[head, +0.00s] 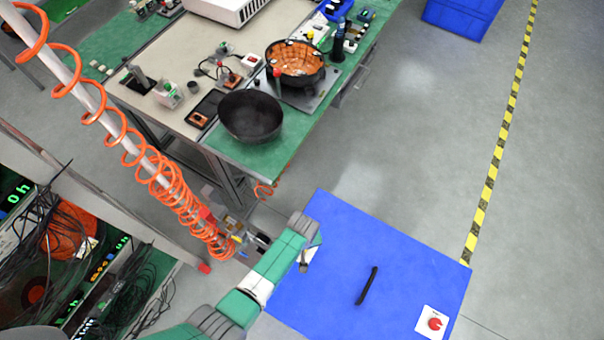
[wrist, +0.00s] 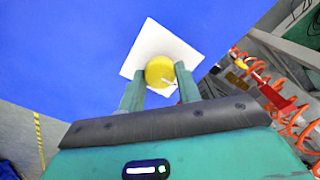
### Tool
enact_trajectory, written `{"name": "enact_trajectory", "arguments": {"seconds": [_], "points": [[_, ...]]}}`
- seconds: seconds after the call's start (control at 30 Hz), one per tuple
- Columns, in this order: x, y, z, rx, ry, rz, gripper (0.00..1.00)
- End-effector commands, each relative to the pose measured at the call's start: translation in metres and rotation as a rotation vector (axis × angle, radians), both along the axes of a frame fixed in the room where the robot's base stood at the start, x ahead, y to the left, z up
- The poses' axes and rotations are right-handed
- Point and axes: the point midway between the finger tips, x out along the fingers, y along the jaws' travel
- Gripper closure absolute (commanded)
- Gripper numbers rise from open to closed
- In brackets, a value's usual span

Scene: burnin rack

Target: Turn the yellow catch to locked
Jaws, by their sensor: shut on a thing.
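The yellow catch (wrist: 158,70) is a round yellow knob on a square white plate (wrist: 160,42), fixed to a blue panel (wrist: 70,45). My gripper (wrist: 160,82) has one finger on each side of the catch and is shut on it. A small pale mark shows at the catch's right side; I cannot tell which setting it points to. In the head view my arm reaches to the upper left part of the blue panel (head: 330,225). There the arm and gripper hide the catch.
The panel also bears a black handle (head: 367,286) and a red knob (head: 435,323) on a white plate. A coiled orange hose (head: 150,165) hangs left of my arm. A cluttered green bench (head: 265,155) stands behind.

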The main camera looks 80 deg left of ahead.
Motion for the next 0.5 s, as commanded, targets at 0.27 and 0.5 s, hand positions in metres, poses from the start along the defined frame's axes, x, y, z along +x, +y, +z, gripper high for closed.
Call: {"name": "enact_trajectory", "arguments": {"seconds": [0.27, 0.5], "points": [[0.0, 0.0002, 0.0001, 0.0, 0.0, 0.0, 0.44], [0.0, 0.0001, 0.0011, 0.0, 0.0, 0.0, 0.44]]}}
